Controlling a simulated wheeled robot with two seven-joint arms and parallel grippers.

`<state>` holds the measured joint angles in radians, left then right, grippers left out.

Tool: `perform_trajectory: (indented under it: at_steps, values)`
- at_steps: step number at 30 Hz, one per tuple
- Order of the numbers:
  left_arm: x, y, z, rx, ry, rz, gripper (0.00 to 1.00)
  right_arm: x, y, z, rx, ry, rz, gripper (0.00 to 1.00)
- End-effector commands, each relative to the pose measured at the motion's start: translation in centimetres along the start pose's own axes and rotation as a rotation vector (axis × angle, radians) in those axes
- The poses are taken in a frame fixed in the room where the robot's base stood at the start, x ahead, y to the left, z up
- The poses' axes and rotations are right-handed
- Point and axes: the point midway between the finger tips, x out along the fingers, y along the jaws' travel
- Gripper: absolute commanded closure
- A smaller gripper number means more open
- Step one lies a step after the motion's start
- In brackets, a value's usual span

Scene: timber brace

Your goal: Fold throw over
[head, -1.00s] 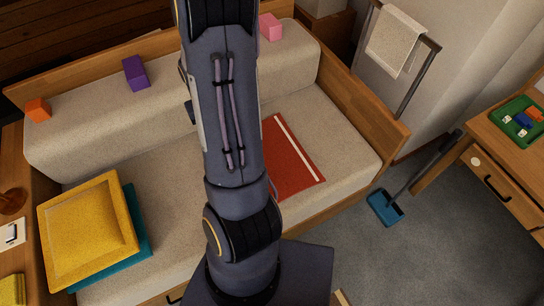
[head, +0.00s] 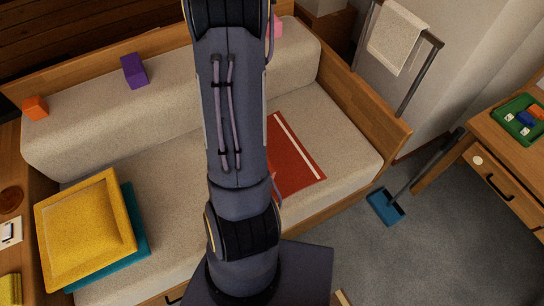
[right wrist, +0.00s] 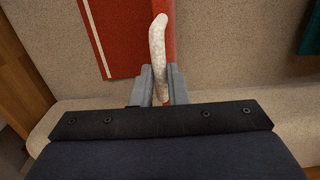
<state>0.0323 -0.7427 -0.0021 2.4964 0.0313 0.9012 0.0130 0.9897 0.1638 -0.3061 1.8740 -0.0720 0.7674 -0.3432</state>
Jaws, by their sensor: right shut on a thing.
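The red throw (head: 293,158) with a white stripe lies on the sofa seat, partly hidden behind my arm in the head view. In the right wrist view the flat red part with its stripe (right wrist: 110,37) lies at the upper left. My right gripper (right wrist: 161,84) is shut on a raised red edge of the throw, with a pale speckled strip (right wrist: 158,50) beside the red between the fingers. In the head view my arm hides the right gripper and the held edge. My left gripper is not in view.
The beige sofa (head: 335,145) has a wooden armrest (head: 365,100) at right. Yellow (head: 85,230) and teal (head: 137,235) cushions lie at left. Orange (head: 35,108), purple (head: 134,71) and pink (head: 277,27) blocks sit on the backrest. A blue dustpan (head: 385,207) stands on the floor.

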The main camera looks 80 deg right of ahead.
Motion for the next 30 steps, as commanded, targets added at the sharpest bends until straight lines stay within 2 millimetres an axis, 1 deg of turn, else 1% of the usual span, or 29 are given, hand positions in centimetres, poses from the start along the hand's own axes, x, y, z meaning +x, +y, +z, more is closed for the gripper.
perform_trajectory:
  at_steps: [3, 7, 14, 17, 30]
  values:
    - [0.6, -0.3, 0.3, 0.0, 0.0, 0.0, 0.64, 0.3, 1.6, 0.0, 0.002, 0.002, 0.002, 0.99]
    - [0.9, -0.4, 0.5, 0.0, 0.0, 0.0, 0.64, 0.4, 3.0, 0.0, 0.002, 0.001, 0.002, 0.99]
    - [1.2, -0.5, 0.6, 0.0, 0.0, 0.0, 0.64, 0.4, 4.0, 0.0, 0.0, 0.001, 0.001, 0.99]
    - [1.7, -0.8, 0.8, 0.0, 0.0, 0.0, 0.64, 0.8, 4.8, 0.0, 0.002, 0.0, 0.002, 0.99]
    - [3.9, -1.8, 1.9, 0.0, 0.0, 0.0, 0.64, 2.6, 9.8, 0.0, 0.002, 0.0, 0.002, 0.99]
